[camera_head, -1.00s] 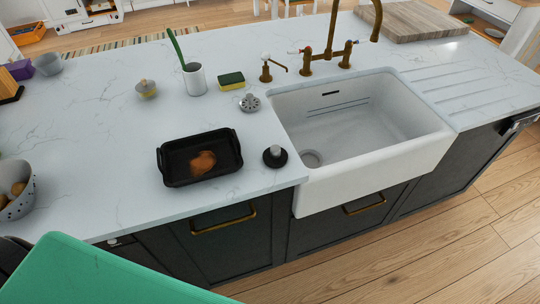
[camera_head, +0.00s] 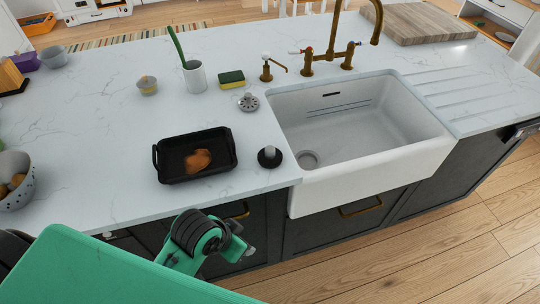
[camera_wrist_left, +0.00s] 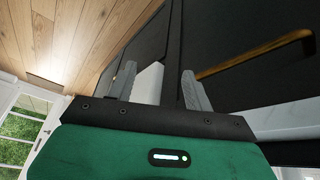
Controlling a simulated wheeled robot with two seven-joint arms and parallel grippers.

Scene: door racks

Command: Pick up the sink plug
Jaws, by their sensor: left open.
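The sink plug (camera_head: 269,156), a black disc with an upright grey knob, stands on the white counter (camera_head: 100,130) just left of the sink's front left corner. My left arm comes in low at the left of the head view, and its wrist is below the counter's front edge. In the left wrist view my left gripper (camera_wrist_left: 159,88) has its two grey fingers apart, with nothing held between them. It faces the dark cabinet front, away from the plug. The plug does not show in the wrist view. My right gripper is not in view.
A black tray (camera_head: 160,172) with a brown item is left of the plug. The white sink (camera_head: 372,175) is to its right. A metal strainer (camera_head: 248,102), sponge (camera_head: 231,79) and brass tap (camera_head: 330,54) stand behind. Brass handles (camera_head: 361,206) stick out from the cabinets.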

